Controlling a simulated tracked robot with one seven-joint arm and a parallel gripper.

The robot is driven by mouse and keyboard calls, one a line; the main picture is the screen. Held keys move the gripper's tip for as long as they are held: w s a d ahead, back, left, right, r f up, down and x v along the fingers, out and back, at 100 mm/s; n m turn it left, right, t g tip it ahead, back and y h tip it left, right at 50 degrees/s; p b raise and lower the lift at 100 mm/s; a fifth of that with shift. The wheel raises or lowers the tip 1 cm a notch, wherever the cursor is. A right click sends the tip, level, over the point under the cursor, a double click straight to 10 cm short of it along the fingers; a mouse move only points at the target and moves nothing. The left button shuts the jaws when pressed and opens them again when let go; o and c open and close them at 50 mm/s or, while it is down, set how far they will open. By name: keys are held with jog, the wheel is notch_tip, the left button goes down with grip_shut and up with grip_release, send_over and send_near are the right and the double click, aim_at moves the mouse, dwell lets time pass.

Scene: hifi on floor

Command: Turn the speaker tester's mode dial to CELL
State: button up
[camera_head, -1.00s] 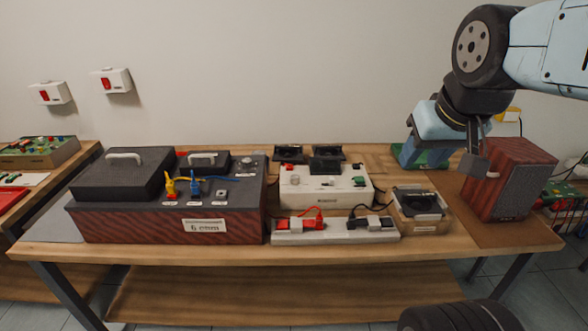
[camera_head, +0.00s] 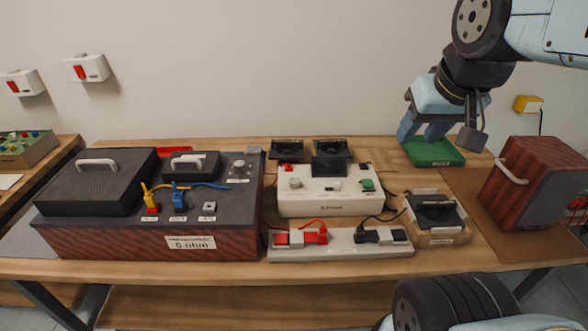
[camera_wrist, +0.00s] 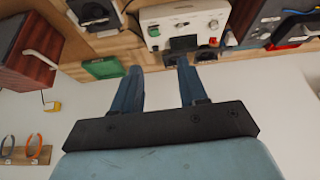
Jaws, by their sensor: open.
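The white speaker tester (camera_head: 325,204) stands mid-table in the head view. A round light knob (camera_head: 296,184) is at the left of its top panel and a smaller one (camera_head: 336,185) near the middle. Their markings are too small to read, so I cannot tell which is the mode dial or where it points. The tester also shows upside down at the top of the wrist view (camera_wrist: 185,32). My gripper (camera_head: 421,133) is open and empty, right of and behind the tester, apart from it. Its two blue fingers (camera_wrist: 157,72) show spread in the wrist view.
A large "6 ohm" box (camera_head: 120,235) stands left of the tester. A power strip (camera_head: 345,245) with plugs lies in front; cables run beside it. A speaker unit (camera_head: 436,212), a green tray (camera_head: 445,154) and a reddish wooden speaker cabinet (camera_head: 525,185) are to the right.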

jog(key=shift+o, duration=0.3)
jog(key=shift+o, duration=0.8)
jog(key=shift+w, duration=0.1)
jog(key=shift+o, duration=0.4)
jog(key=shift+w+a+n, duration=0.2)
jog(key=shift+w+n, duration=0.1)
jog(key=n+g, duration=0.6)
jog(key=n, duration=1.2)
send_over(294, 180)
notch_tip(294, 180, down, 17)
notch_tip(294, 180, down, 13)
jog(key=shift+f, duration=0.1)
jog(key=shift+c, duration=0.3)
jog(key=c, duration=1)
